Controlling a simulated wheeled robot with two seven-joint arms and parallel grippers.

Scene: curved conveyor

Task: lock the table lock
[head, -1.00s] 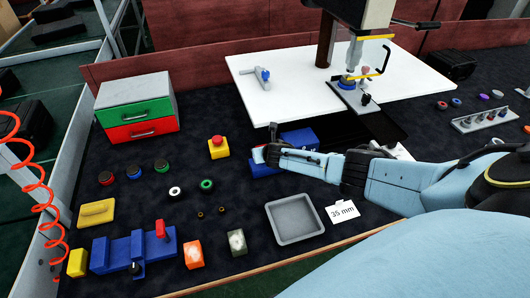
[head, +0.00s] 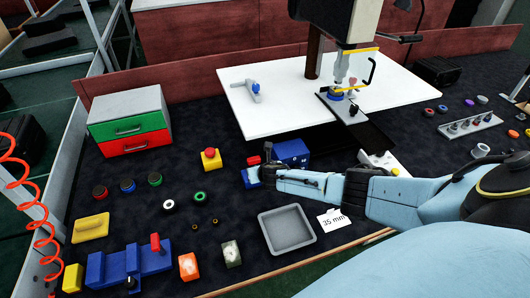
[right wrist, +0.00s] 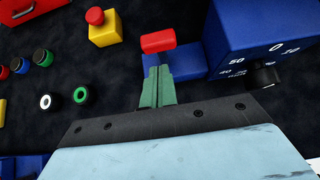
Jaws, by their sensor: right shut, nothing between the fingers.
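A red lever (head: 253,160) shows at a low blue block (head: 249,180) beside a larger blue box (head: 291,153). The right wrist view shows the red lever (right wrist: 158,41), the blue block (right wrist: 188,62) and the blue box (right wrist: 255,35) with a number scale and a dark knob. I cannot tell for sure which part is the table lock. My right gripper (head: 259,175) is just in front of the lever and over the blue block. Its green fingers (right wrist: 157,76) are shut and empty, with a small gap in the picture below the lever. My left gripper is out of view.
A yellow box with a red button (head: 210,158) stands left of the lever. A grey tray (head: 287,230) lies in front. A white table (head: 290,100) under a machine head is behind. Dark rings and a blue vise (head: 128,265) are at the left.

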